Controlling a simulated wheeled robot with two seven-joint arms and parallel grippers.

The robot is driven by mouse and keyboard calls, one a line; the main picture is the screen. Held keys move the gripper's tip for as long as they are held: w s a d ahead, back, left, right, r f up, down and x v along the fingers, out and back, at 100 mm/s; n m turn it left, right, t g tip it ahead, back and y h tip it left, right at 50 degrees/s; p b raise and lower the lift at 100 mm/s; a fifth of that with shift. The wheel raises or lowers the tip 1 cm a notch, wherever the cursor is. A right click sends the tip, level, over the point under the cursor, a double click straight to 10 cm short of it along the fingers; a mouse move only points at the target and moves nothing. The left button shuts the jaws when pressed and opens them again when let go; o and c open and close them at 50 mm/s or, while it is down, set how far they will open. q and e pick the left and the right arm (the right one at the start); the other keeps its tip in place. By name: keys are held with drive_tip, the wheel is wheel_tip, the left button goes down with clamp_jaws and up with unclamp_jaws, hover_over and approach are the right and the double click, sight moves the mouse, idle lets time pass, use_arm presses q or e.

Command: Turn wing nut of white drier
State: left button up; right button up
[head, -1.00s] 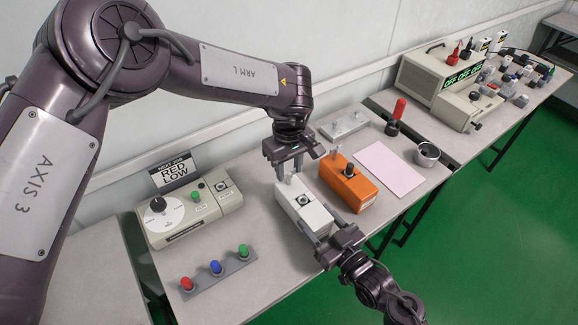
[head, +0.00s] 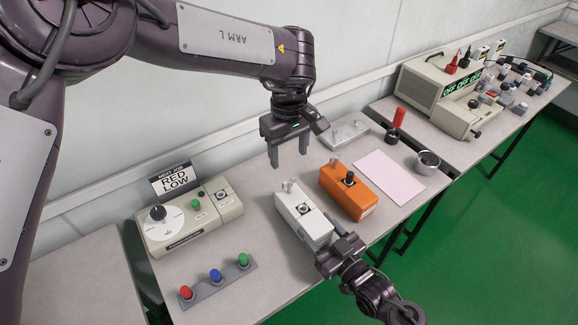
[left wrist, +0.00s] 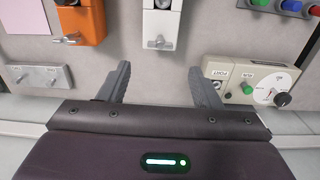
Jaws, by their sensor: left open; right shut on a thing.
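The white drier (head: 302,217) is a white box on the table with a round dark-ringed fitting on top. Its small pale wing nut (head: 289,186) stands at the far end; in the left wrist view the wing nut (left wrist: 158,43) shows just ahead of the fingers. My left gripper (head: 289,160) is open and empty, above and behind the wing nut, apart from it. Its fingers spread either side in the left wrist view (left wrist: 160,70). My right gripper (head: 335,252) is shut on the near end of the white drier; its fingertips are partly hidden.
An orange box (head: 348,193) with its own wing nut stands close to the right. A beige control box (head: 185,226) and a button strip (head: 217,281) are to the left. A grey plate (head: 345,133), pink sheet (head: 389,177) and metal cup (head: 427,162) lie beyond.

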drive_tip(key=shift+f, duration=0.1)
use_arm(q)
wheel_tip(320, 180, up, 4)
drive_tip(key=shift+f, duration=0.1)
use_arm(e)
drive_tip(key=o, duration=1)
drive_tip(key=shift+s, duration=0.1)
drive_tip(key=v, duration=1.2)
use_arm(q)
drive_tip(key=shift+s+f, duration=0.1)
